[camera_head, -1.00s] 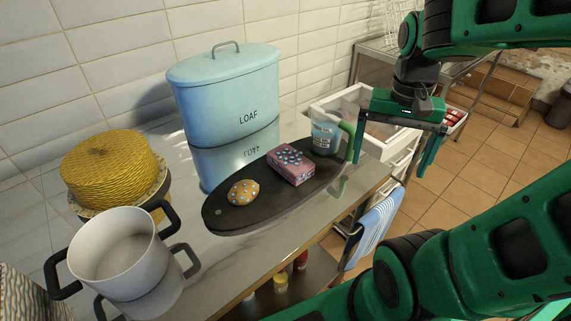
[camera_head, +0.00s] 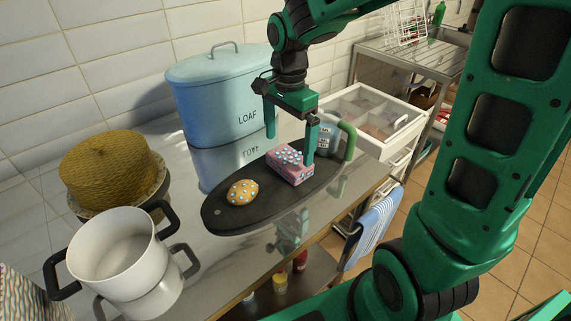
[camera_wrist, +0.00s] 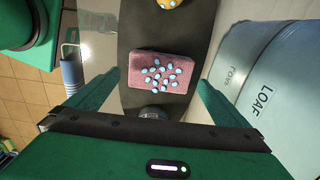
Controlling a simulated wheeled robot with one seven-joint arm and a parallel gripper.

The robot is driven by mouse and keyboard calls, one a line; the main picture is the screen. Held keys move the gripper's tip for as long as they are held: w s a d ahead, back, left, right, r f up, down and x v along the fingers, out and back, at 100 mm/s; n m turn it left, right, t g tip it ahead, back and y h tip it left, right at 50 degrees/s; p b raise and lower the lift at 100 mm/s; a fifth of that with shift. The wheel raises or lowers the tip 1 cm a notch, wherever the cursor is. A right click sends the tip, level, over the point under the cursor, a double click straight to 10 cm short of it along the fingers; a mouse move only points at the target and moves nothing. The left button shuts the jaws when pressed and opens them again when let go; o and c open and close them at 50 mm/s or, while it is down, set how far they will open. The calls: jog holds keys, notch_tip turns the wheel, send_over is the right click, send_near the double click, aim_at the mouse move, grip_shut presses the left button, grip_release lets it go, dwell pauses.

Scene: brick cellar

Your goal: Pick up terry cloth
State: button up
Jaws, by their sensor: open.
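A blue-and-white striped cloth (camera_head: 374,228), the only thing that clearly looks like cloth, hangs at the counter's front side. A bit of it shows at left in the wrist view (camera_wrist: 73,76). A pink block-like thing with pale blue dots (camera_head: 297,174) lies on the dark board; I cannot tell if it is soft. My gripper (camera_head: 290,146) is open and empty, pointing down over the pink thing. In the wrist view the pink thing (camera_wrist: 148,82) lies between the open fingers (camera_wrist: 159,78), seemingly below them. One finger partly hides it in the head view.
Behind stands a blue LOAF bin (camera_head: 215,100). A white pot (camera_head: 115,250) and yellow woven dome (camera_head: 105,170) stand left.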

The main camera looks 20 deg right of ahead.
aim_at(290, 158)
jog(key=shift+d+f, duration=0.15)
jog(key=shift+f, duration=1.45)
jog(key=shift+d+f, duration=0.1)
jog(key=shift+f, duration=1.5)
jog(key=c, duration=0.6)
